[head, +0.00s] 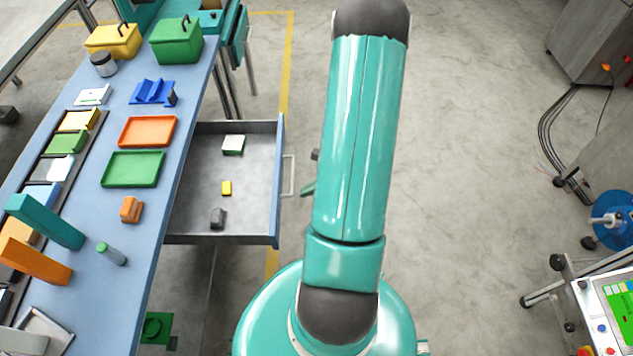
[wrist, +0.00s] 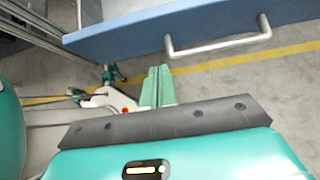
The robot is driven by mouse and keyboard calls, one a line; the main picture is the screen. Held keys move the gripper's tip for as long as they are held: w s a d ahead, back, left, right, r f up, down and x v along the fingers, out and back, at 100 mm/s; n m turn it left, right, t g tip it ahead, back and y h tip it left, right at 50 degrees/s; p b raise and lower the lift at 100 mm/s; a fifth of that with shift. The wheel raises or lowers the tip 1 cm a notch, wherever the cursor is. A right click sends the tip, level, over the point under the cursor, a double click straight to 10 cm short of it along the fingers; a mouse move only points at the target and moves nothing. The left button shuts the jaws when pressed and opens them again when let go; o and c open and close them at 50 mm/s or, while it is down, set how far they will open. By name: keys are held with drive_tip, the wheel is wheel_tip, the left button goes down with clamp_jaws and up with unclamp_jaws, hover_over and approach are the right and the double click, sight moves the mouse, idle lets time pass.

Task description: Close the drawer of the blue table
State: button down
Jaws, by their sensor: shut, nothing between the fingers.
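The blue table (head: 140,242) stands on the left in the head view. Its grey drawer (head: 255,160) is pulled out to the right. The drawer's metal handle (head: 288,175) is on its blue front. In the wrist view the drawer front (wrist: 125,35) and handle (wrist: 220,46) run across the top. My gripper (wrist: 158,70) has its green fingers together and empty, below and left of the handle, and they appear apart from it. In the head view, a small green part of my gripper (head: 308,189) shows right of the handle; my arm hides the rest.
The drawer holds a white-and-green box (head: 233,144), a yellow block (head: 227,187) and a dark grey item (head: 218,218). Trays, boxes and blocks crowd the tabletop. The floor right of my arm is open, with a wheeled stand (head: 560,285) at the far right.

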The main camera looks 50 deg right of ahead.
sight(279, 197)
drive_tip(key=w+a, duration=0.1)
drive_tip(key=w, duration=0.1)
drive_tip(key=w+a+f, duration=0.1)
drive_tip(key=w+a, duration=0.1)
drive_tip(key=shift+w+a+f, duration=0.1)
drive_tip(key=shift+w+f, duration=0.1)
drive_tip(key=shift+w+a, duration=0.1)
drive_tip(key=shift+w, duration=0.1)
